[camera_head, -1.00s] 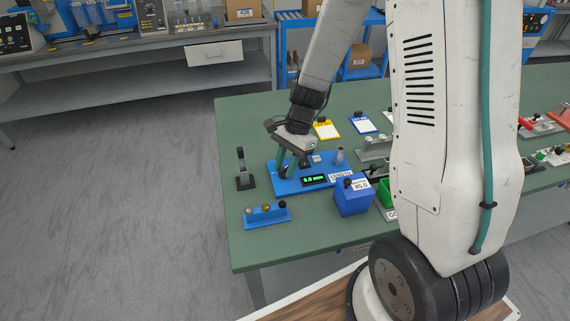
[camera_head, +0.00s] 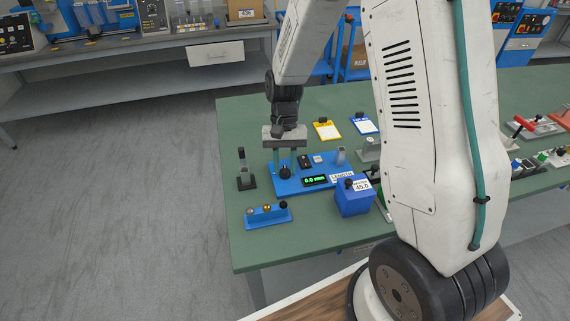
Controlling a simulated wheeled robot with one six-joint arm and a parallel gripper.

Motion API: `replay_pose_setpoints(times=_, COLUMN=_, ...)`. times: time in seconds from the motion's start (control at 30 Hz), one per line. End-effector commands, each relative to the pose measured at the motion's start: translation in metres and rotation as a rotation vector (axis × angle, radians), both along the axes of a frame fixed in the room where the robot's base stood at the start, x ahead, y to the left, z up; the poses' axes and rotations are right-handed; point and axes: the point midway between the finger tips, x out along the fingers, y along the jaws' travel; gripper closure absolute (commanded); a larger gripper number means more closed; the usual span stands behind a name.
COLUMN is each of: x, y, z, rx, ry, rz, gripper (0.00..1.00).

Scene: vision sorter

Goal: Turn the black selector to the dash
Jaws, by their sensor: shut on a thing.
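The blue gauge base (camera_head: 322,184) stands on the green table and carries a green-lit display (camera_head: 315,180) that seems to read 0.0 mm. The black selector (camera_head: 285,172) is a small round knob at the base's left end. My gripper (camera_head: 286,164) points straight down over it, with its two fingers on either side. It is shut on the selector. The selector's pointer and the dash mark are too small to make out.
The table's left front is clear.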

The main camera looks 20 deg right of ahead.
Motion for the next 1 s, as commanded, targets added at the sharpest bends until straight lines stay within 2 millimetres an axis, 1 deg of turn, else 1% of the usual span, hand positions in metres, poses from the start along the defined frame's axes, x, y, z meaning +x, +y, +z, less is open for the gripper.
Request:
replay_pose_setpoints(times=0.2, x=0.0021, y=0.0011, z=0.0009, rx=-0.001, ry=-0.005, rz=0.118, gripper=0.95)
replay_pose_setpoints(times=0.4, x=0.0021, y=0.0012, z=0.0008, rx=0.0, ry=-0.005, rz=0.176, gripper=0.95)
replay_pose_setpoints(times=0.93, x=0.0023, y=0.0011, z=0.0008, rx=0.0, ry=-0.005, rz=0.197, gripper=0.95)
replay_pose_setpoints(times=0.97, x=0.0023, y=0.0011, z=0.0008, rx=-0.001, ry=-0.005, rz=0.196, gripper=0.66)
replay_pose_setpoints(times=1.0, x=0.0022, y=0.001, z=0.0008, rx=-0.001, ry=-0.005, rz=0.196, gripper=0.55)
